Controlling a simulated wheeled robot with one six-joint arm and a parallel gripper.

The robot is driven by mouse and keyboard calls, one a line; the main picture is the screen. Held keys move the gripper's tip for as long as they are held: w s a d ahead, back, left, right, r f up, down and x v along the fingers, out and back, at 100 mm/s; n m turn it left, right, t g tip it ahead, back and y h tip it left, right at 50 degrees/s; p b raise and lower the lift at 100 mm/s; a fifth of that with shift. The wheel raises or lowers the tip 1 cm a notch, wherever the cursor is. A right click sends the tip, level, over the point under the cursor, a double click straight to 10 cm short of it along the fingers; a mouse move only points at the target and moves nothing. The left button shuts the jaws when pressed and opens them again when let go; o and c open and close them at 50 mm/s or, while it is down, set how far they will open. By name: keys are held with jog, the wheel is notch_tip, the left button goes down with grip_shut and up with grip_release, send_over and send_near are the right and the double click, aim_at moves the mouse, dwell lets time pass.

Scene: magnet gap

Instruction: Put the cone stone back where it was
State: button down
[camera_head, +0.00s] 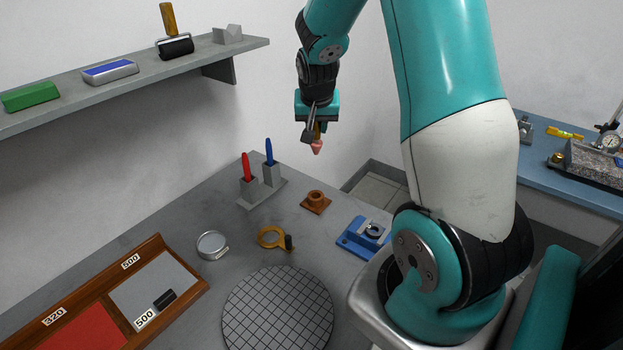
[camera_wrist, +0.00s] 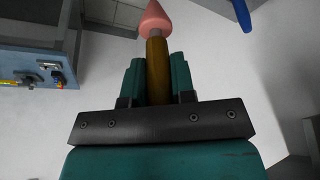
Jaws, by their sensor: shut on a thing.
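The cone stone has a pink conical head (camera_head: 317,147) on a brown-yellow shank. My gripper (camera_head: 315,130) is shut on the shank and holds it high above the grey bench, clear of everything. In the wrist view the pink head (camera_wrist: 155,18) points away from my gripper (camera_wrist: 157,85), past the fingertips, and the top of the view cuts it off. In the head view the head points down. A brown square base with a round raised socket (camera_head: 316,201) stands on the bench below the stone, and the socket looks empty.
A stand (camera_head: 262,190) holds a red and a blue handled tool at the back. A blue fixture (camera_head: 365,238), a brass ring (camera_head: 271,237), a round glass (camera_head: 211,245) and a gridded disc (camera_head: 278,312) lie nearby. A wall shelf (camera_head: 215,50) is at left.

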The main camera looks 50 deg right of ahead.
notch_tip(320, 180, down, 16)
jog(key=p, duration=0.3)
jog(key=shift+r, duration=0.25)
jog(key=c, duration=1)
grip_release()
jog(key=shift+o, duration=0.2)
jog(key=shift+r, duration=0.1)
